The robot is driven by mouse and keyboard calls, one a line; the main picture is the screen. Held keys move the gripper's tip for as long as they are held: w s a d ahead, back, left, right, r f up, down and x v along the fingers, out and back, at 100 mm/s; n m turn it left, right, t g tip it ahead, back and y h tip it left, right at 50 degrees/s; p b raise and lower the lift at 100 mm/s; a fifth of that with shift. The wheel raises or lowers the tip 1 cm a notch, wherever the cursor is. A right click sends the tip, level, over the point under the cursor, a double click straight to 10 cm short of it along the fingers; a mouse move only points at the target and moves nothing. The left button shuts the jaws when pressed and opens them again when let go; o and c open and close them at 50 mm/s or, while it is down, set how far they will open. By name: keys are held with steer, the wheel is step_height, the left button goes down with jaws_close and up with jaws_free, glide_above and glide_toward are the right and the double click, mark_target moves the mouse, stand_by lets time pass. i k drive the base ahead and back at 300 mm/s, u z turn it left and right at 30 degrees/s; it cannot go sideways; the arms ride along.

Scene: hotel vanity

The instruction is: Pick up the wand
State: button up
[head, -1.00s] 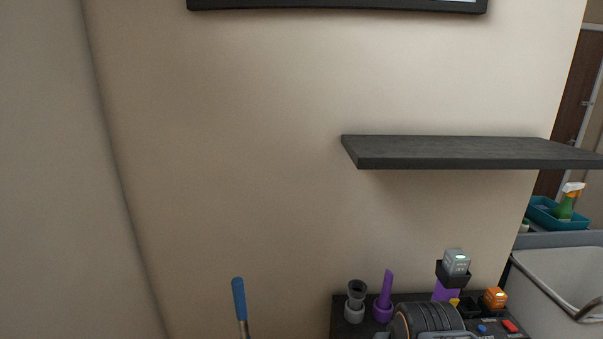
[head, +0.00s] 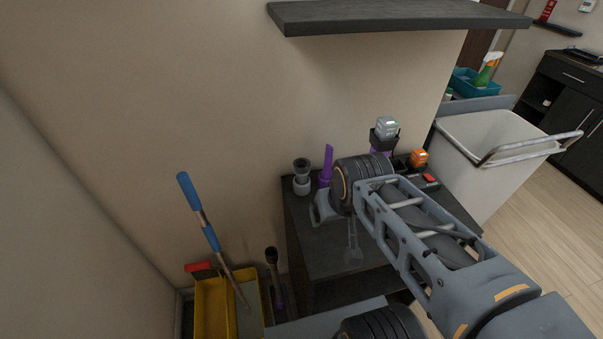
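A slim dark wand-like tube with a purple lower part (head: 273,272) stands upright beside the yellow bucket in the head view, left of the dark cabinet. Its lower end is hidden. I take it as the likeliest wand, but a purple slanted nozzle (head: 326,166) also stands on the cabinet top. My arm reaches in from the lower right over the cabinet. I cannot make out my gripper's fingertips, and nothing shows held.
The yellow bucket (head: 198,312) holds a blue-handled tool (head: 197,205). A dark shelf (head: 400,17) juts above. A white bin (head: 482,142) stands right.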

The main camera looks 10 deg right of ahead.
mark_target(270, 254)
steer(key=u, duration=0.1)
steer(key=k, duration=1)
steer(key=z, duration=0.4)
steer(key=i, duration=0.7)
steer(key=u, duration=2.7)
